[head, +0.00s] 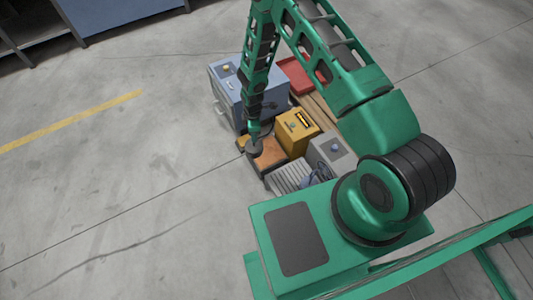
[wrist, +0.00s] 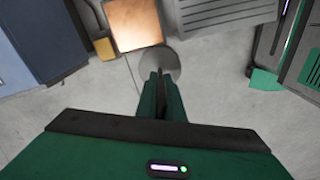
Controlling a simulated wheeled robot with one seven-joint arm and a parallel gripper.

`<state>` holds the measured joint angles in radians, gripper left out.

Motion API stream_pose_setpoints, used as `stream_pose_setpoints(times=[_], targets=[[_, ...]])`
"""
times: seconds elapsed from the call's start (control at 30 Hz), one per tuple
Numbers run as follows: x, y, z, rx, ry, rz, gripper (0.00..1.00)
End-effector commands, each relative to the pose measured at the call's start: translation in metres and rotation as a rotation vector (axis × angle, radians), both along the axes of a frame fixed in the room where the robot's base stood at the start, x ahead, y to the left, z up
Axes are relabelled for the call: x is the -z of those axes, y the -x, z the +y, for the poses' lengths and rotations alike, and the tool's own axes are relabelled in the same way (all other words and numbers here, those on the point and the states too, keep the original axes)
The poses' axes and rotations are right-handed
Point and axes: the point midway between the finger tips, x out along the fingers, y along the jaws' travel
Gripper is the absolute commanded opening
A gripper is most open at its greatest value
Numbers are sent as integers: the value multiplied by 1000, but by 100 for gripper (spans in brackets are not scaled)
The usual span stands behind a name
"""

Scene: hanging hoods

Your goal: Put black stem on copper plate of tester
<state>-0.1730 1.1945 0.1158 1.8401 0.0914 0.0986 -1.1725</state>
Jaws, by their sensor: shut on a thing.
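My gripper (head: 254,130) is shut on a black stem, whose dark shaft (wrist: 160,97) shows between the fingers (wrist: 160,82) in the wrist view. A round grey disc (wrist: 162,66) shows at the far end of the stem and hides part of the copper plate's near edge. The copper plate (wrist: 133,23) is a bright orange-brown square. In the head view the copper plate (head: 270,155) lies low among the boxes, and the disc (head: 253,147) overlaps its left part. I cannot tell whether the disc touches the plate.
A blue-grey cabinet (head: 226,90) stands behind and left of the plate. A yellow box (head: 296,130) stands behind and right, with a grey box (head: 331,152) further right. A ribbed grey panel (head: 289,177) lies in front. A red tray (head: 297,74) is at the back. Open floor lies left.

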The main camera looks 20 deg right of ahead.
Motion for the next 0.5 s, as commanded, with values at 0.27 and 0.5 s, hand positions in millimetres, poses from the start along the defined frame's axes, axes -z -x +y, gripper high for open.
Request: stream_pose_setpoints(times=[0.27, 0.5], targets=[[62, 23, 17, -280, 13, -6, 0], [83, 31, 21, -384, 17, -10, 0]])
